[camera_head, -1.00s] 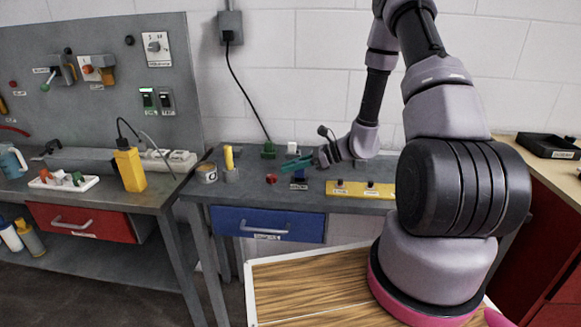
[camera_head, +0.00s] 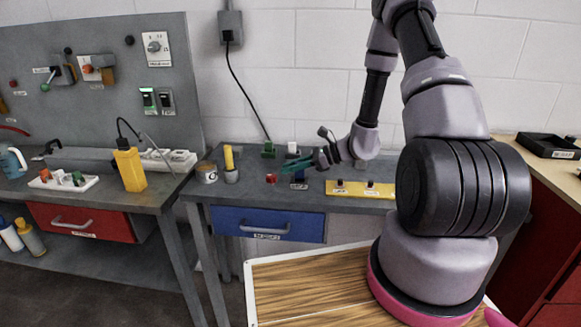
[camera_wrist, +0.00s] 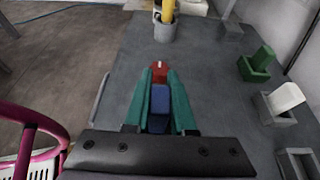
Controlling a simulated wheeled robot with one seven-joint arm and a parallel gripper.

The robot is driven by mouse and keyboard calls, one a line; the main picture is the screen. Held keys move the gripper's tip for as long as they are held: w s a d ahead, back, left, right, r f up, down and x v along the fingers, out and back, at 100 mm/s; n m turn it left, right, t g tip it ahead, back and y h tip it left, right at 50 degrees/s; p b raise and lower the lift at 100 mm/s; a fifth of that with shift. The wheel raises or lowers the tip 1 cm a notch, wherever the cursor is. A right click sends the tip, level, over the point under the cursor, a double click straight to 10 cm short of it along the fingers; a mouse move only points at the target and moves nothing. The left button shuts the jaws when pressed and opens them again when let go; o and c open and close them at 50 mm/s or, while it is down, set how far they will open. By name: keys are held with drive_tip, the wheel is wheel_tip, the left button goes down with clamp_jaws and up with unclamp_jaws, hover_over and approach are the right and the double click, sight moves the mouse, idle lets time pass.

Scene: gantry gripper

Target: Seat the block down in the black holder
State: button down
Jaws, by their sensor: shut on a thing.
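My gripper (camera_wrist: 160,84) has green fingers pointing down the bench toward the grey cup in the wrist view. It is shut on a blue block (camera_wrist: 159,100), which shows between the fingers. In the head view, my gripper (camera_head: 293,165) is low over the middle of the bench, with the blue block (camera_head: 299,177) beneath it. A red block (camera_wrist: 159,69) lies just beyond the fingertips. The black holder cannot be picked out clearly. The underside of the blue block is hidden, so I cannot tell whether it touches anything.
A green block (camera_wrist: 258,63) and a white block (camera_wrist: 286,96) stand in holders along the back. A grey cup (camera_wrist: 164,31) holds a yellow cylinder. A yellow strip (camera_head: 350,190) lies to the right in the head view. Bare bench lies left of the gripper in the wrist view.

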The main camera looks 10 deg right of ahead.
drive_tip(key=shift+f, duration=1.15)
drive_tip(key=c, duration=0.7)
unclamp_jaws()
drive_tip(key=shift+f, duration=0.1)
drive_tip(key=v, duration=1)
drive_tip(key=shift+s+d, duration=0.1)
drive_tip(key=shift+d, duration=0.25)
drive_tip(key=shift+r, duration=0.3)
drive_tip(key=s+r+n+t+h, duration=0.1)
drive_tip(key=s+r+n+h, duration=0.2)
drive_tip(key=r, duration=0.8)
drive_tip(key=s+r+n+t+h, duration=0.1)
drive_tip(key=s+r+n+h, duration=0.3)
drive_tip(key=s+r+n, duration=0.4)
drive_tip(key=s+a+r+n+t+h, duration=0.1)
drive_tip(key=s+r+n+h, duration=0.2)
drive_tip(key=r, duration=1.2)
drive_tip(key=shift+s+n+h, duration=0.2)
drive_tip(key=shift+s+n, duration=0.65)
drive_tip(key=shift+s, duration=0.7)
drive_tip(key=shift+s+n+h, duration=0.2)
drive_tip(key=shift+s+n, duration=0.65)
drive_tip(key=shift+s, duration=0.7)
